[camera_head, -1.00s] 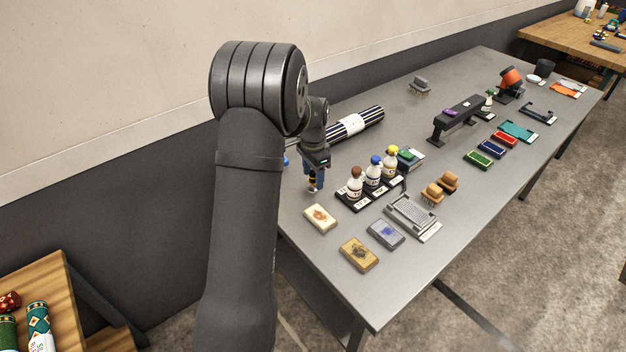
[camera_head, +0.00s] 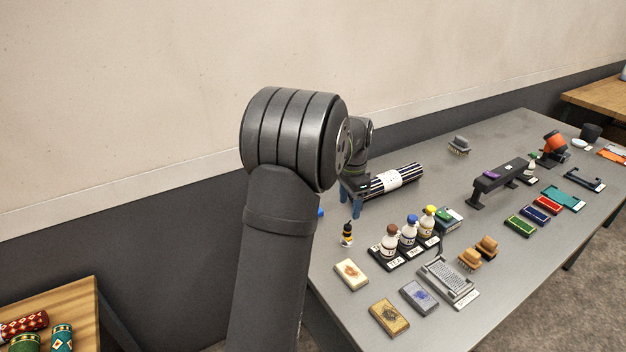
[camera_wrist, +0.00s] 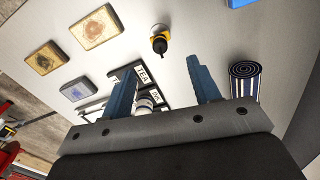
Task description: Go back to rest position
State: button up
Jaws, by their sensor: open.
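My gripper (camera_head: 352,200) is open and empty, its two blue fingers pointing down over the grey table (camera_head: 500,260). In the wrist view the fingers (camera_wrist: 165,88) stand well apart with nothing gripped between them. A small bottle (camera_head: 346,235) with a dark and yellow top stands on the table just below the gripper in the head view. It also shows in the wrist view (camera_wrist: 159,42), beyond the fingertips and apart from them. My arm hides part of the table's near left side.
Three capped bottles (camera_head: 408,238) stand in a labelled black rack. A striped roll (camera_head: 398,180) lies behind the gripper. Tan and blue blocks (camera_head: 389,316) and a grey tray (camera_head: 448,283) are at the front. A black stand (camera_head: 500,178) is further right. The wall is behind.

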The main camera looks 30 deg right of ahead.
aim_at(348, 226)
notch_tip(348, 226, down, 12)
jog(key=shift+r, duration=1.9)
